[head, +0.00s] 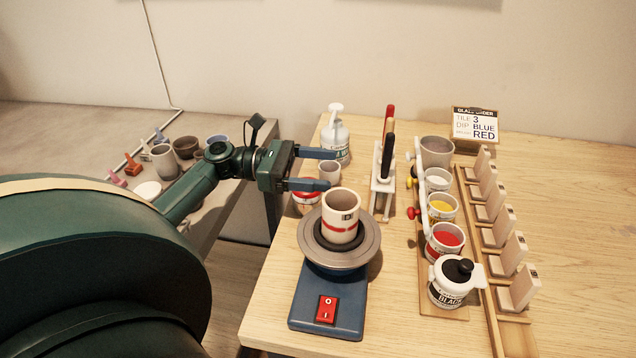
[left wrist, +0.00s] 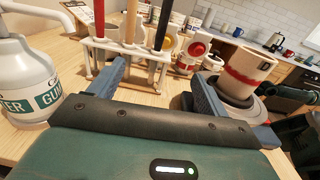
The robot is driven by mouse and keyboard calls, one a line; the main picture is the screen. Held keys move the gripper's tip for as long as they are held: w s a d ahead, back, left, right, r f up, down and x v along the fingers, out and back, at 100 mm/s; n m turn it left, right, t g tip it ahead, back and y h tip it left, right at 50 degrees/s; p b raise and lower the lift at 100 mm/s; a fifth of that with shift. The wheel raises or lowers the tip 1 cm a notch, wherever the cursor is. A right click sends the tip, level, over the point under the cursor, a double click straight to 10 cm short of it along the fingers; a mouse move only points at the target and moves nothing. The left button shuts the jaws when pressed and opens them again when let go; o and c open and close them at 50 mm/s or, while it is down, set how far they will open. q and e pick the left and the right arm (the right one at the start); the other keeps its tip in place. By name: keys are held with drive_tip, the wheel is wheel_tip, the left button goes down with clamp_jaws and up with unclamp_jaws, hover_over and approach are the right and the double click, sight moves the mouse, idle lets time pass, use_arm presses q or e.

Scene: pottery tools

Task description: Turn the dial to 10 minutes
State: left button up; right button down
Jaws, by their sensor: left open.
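No dial with minute marks can be made out in either view. My left gripper (head: 331,169) is open and empty, its two blue fingers pointing right above the near left part of the wooden table. It is just behind the banding wheel (head: 311,238), which carries a cream cup with a red band (head: 341,214). In the left wrist view the open fingers (left wrist: 158,72) face the brush rack (left wrist: 120,52), with the banded cup (left wrist: 250,72) beyond the right finger. My right gripper is not in view.
A white pump bottle (head: 337,138) stands behind my left gripper. The wheel's blue base has a red switch (head: 327,309). Glaze pots, including a red one (head: 445,240), and upright tiles (head: 508,254) fill the right. A glaze order sign (head: 475,124) stands at the back. The far right tabletop is clear.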

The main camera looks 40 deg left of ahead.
use_arm(q)
wheel_tip(320, 180, up, 5)
drive_tip(key=shift+r, duration=0.1)
idle(0.7)
